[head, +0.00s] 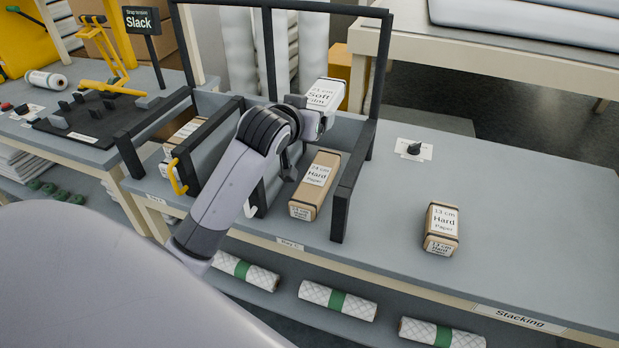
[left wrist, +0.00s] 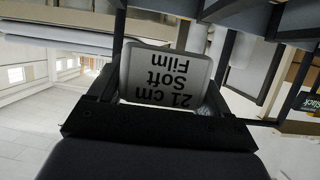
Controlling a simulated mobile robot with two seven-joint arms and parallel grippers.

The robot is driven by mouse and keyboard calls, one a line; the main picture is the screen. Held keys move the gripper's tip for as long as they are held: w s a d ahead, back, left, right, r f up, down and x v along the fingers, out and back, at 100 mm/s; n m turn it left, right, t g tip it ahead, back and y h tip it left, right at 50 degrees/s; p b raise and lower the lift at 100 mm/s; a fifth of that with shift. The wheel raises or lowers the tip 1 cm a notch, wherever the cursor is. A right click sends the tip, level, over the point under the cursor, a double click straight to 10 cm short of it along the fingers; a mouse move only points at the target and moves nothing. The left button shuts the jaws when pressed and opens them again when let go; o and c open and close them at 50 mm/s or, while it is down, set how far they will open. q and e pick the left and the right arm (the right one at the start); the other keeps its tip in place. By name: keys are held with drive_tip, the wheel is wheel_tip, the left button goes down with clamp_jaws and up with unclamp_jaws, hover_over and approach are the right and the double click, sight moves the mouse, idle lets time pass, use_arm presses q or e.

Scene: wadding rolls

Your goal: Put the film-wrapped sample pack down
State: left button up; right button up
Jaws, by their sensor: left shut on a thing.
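The film-wrapped sample pack (head: 326,93) is white, with a label reading "21 cm Soft Film". My left gripper (head: 312,108) is shut on it and holds it among the dark upright frames of the rack, toward the back of the table. In the left wrist view the pack (left wrist: 165,75) sits between the two dark fingers of the gripper (left wrist: 160,100), its label upside down. The pack's underside is hidden, so I cannot tell whether it touches anything. My right gripper is not in view.
A brown "24 cm Hard Paper" pack (head: 315,185) lies in the rack bay below my gripper. A "13 cm Hard Paper" pack (head: 441,228) lies on the stacking table (head: 540,230), which is largely clear. Black rack frames (head: 364,140) stand close around my arm. More packs (head: 184,136) fill a left bay.

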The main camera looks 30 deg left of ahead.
use_arm(q)
drive_tip(key=b, duration=0.1)
hover_over(308, 193)
wheel_tip(308, 193, down, 13)
drive_tip(key=shift+w+f, duration=0.1)
drive_tip(key=shift+f, duration=0.05)
drive_tip(key=shift+f+b, duration=0.35)
drive_tip(key=shift+f, duration=1.9)
